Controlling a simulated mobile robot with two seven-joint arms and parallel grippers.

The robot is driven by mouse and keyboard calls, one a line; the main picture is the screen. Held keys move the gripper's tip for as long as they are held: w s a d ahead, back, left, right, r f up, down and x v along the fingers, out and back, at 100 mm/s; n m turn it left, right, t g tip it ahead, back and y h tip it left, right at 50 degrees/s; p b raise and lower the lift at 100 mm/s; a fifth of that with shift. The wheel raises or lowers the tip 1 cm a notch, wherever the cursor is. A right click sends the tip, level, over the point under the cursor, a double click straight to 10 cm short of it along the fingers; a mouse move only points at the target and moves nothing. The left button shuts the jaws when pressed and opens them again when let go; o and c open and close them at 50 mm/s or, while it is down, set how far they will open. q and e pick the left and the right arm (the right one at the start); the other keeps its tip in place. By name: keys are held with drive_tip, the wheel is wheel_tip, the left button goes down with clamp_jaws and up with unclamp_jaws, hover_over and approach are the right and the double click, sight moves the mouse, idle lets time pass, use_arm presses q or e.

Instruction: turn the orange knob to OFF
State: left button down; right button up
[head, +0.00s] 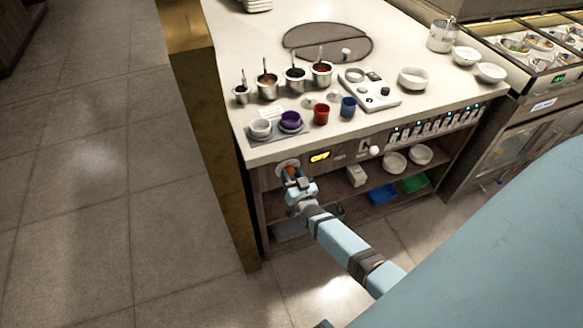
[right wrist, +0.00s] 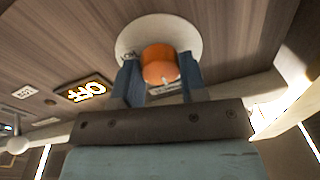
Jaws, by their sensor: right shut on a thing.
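The orange knob (right wrist: 160,65) sits on a pale round plate (right wrist: 190,35) on the wood-grained counter front. In the head view, the knob (head: 291,169) shows as a small orange patch at the counter's left end. My right gripper (right wrist: 158,80) is shut on the knob, with a blue finger on either side of it. In the head view, my right gripper (head: 290,176) reaches the panel from below. A lit display (head: 320,156) beside the knob appears to read OFF; it also shows upside down in the right wrist view (right wrist: 86,92). My left gripper is not in view.
Cups stand on a tray (head: 258,139) near the counter edge above the knob, with sauce pots (head: 268,88) behind. A white round handle (head: 375,151) juts from the panel to the right. White bowls (head: 394,162) sit on the shelf below. The floor at left is clear.

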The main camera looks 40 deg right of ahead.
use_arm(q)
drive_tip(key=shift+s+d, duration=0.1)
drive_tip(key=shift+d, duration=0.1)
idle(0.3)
use_arm(e)
drive_tip(key=o, duration=0.9)
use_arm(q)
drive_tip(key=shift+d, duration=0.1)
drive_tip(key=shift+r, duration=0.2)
use_arm(e)
drive_tip(key=v, duration=1.3)
drive_tip(key=shift+s, duration=0.4)
